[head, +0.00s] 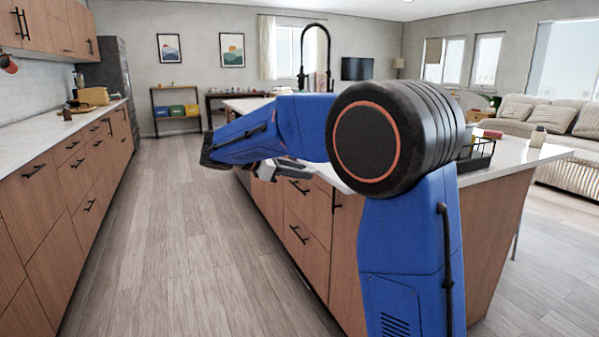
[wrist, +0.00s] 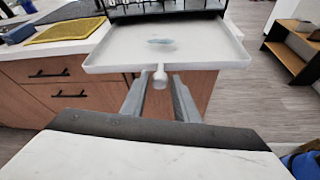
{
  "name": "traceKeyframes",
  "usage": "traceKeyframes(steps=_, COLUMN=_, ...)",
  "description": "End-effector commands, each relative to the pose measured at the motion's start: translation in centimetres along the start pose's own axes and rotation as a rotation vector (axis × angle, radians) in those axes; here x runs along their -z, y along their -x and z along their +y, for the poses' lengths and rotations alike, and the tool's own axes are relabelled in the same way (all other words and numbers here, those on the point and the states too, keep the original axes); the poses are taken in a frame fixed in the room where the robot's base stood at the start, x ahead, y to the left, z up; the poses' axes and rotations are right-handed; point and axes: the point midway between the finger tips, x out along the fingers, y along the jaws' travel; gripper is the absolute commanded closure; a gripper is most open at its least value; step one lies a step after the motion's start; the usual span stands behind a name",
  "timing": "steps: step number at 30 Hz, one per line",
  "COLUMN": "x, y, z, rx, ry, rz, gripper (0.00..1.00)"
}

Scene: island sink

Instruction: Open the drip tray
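The drip tray (wrist: 150,50) is a pale grey shallow tray in the wrist view. It sticks out from under a black wire rack and reaches past the counter edge. A small bluish patch lies on its floor. A rounded knob (wrist: 160,77) projects from the middle of its front rim toward me. My gripper (wrist: 161,84) is open, with its two grey fingers apart on the left and right of the knob's line. Whether the fingers touch the knob I cannot tell. In the head view my arm hides the tray, and only part of my gripper (head: 272,169) shows.
The black rack (wrist: 165,8) stands behind the tray. A yellow mat (wrist: 66,30) and a blue item (wrist: 20,33) lie on the counter at left. Island drawers with black handles (wrist: 70,94) are below. A wooden shelf (wrist: 290,45) stands at right. The aisle floor (head: 180,230) is clear.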

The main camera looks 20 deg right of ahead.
Motion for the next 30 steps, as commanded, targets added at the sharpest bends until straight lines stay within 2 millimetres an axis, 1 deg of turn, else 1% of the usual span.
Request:
traceKeyframes(steps=5, x=0.0, y=1.8, z=0.1, rx=-0.004, ry=0.0, rz=0.001, gripper=0.72)
traceKeyframes(steps=21, x=0.1, y=12.4, z=0.1, rx=-0.004, ry=0.0, rz=0.001, gripper=0.72)
traceKeyframes(steps=24, x=0.1, y=14.2, z=0.0, rx=-0.003, ry=0.0, rz=0.001, gripper=0.72)
traceKeyframes(steps=30, x=0.1, y=16.5, z=0.0, rx=-0.001, ry=0.001, rz=0.001, gripper=0.72)
